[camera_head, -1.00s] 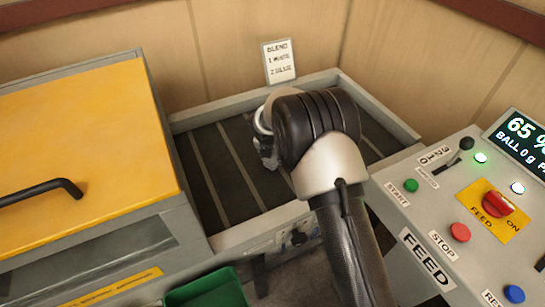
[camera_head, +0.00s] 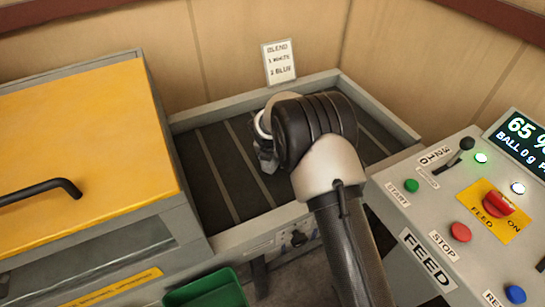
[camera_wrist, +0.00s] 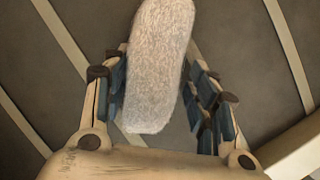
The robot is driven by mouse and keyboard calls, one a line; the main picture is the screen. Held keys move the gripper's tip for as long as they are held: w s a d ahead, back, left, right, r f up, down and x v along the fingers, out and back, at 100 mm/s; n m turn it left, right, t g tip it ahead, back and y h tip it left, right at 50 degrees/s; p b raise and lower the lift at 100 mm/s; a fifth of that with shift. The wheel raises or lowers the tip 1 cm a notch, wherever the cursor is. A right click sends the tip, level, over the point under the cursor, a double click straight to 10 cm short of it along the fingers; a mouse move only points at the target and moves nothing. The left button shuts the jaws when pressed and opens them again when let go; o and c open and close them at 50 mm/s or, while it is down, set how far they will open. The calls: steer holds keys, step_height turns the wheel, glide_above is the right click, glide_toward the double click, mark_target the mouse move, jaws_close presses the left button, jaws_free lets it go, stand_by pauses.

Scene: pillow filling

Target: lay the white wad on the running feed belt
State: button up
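The white wad (camera_wrist: 158,70) is a pale, fuzzy, long piece. In the wrist view it lies between the two fingers of my gripper (camera_wrist: 158,75), whose blue-grey pads press close on both sides. My gripper looks shut on it. In the head view my gripper (camera_head: 267,158) is over the feed belt (camera_head: 205,180), partly hidden behind my wrist, and the wad cannot be made out there. The belt is dark grey with pale cross strips. The gap between wad and belt cannot be judged.
A light frame (camera_head: 240,232) borders the belt. A yellow-lidded machine (camera_head: 80,140) stands at left. A control panel (camera_head: 455,215) with a red feed knob (camera_head: 498,204) at ON is at right. A blend card (camera_head: 279,62) stands behind. A green bin (camera_head: 207,290) is in front.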

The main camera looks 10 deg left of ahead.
steer(key=shift+o, duration=0.6)
steer(key=shift+r, duration=0.4)
steer(key=p+v, duration=0.4)
steer(key=v, duration=0.8)
steer(key=s+d+r+m, duration=0.6)
steer(key=d+r+m, duration=0.2)
steer(key=r, duration=0.2)
steer(key=s+d+r+m, duration=0.7)
steer(key=d+r+m, duration=0.1)
steer(key=r, duration=0.2)
steer(key=s+d+r+m, duration=0.1)
steer(key=s+d+m, duration=0.2)
steer(key=s+m, duration=0.6)
steer(key=s+d+r+m, duration=0.1)
steer(key=s+d+m, duration=0.3)
steer(key=s+m, duration=0.4)
steer(key=s, duration=0.6)
steer(key=shift+r+m, duration=0.2)
steer(key=shift+m, duration=0.2)
